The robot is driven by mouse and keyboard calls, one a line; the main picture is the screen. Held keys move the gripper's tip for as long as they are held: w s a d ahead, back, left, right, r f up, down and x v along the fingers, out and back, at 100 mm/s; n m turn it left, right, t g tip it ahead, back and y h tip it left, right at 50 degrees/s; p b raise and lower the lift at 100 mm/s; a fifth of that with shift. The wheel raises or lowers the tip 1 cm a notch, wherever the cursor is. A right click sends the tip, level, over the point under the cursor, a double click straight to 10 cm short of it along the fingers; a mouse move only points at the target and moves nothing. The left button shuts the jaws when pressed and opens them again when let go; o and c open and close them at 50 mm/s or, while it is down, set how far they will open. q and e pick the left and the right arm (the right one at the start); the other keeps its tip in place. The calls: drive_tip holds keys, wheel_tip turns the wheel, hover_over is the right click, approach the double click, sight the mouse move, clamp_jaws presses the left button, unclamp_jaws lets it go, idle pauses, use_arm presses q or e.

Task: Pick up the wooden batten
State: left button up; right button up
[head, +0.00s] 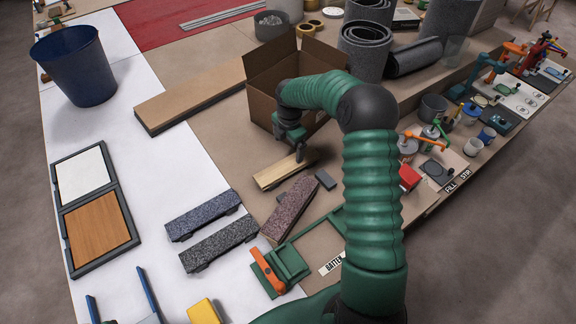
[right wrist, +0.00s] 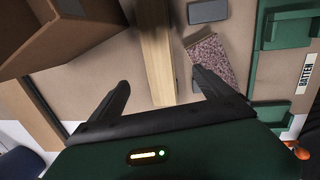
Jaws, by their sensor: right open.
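The wooden batten (head: 278,173) is a short, pale strip lying on the brown bench top, in front of the cardboard box. My right gripper (head: 292,147) is open and empty, pointing down by the batten's far right end. In the right wrist view the batten (right wrist: 155,48) runs lengthwise toward the opening of the right gripper (right wrist: 163,82), with one dark finger on each side. I cannot tell how far the fingertips are above it. My left gripper is not in view.
The open cardboard box (head: 262,98) stands close behind my gripper. A speckled reddish bar (head: 290,207) and a small grey block (head: 325,180) lie near the batten. A green fixture (head: 287,262) beside a "BATTEN" label is in front. A long wooden plank (head: 190,95) lies left.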

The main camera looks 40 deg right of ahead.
hover_over(288, 165)
drive_tip(key=s+a, duration=0.1)
drive_tip(key=a, duration=0.1)
wheel_tip(288, 165, down, 6)
drive_tip(key=shift+f, duration=0.1)
drive_tip(key=f, duration=0.2)
drive_tip(key=d+f, duration=0.1)
drive_tip(key=f, duration=0.1)
drive_tip(key=d+f, duration=0.1)
drive_tip(key=f, duration=0.1)
drive_tip(key=shift+w, duration=0.25)
drive_tip(key=shift+w+f, duration=0.1)
drive_tip(key=shift+f, duration=0.1)
drive_tip(key=shift+a+r, duration=0.15)
drive_tip(key=shift+a, duration=0.05)
drive_tip(key=shift+c, duration=1.3)
drive_tip(key=c, duration=1.3)
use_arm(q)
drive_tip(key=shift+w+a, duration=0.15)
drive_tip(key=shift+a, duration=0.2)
use_arm(e)
drive_tip(key=shift+c, duration=0.2)
drive_tip(key=shift+r, duration=0.1)
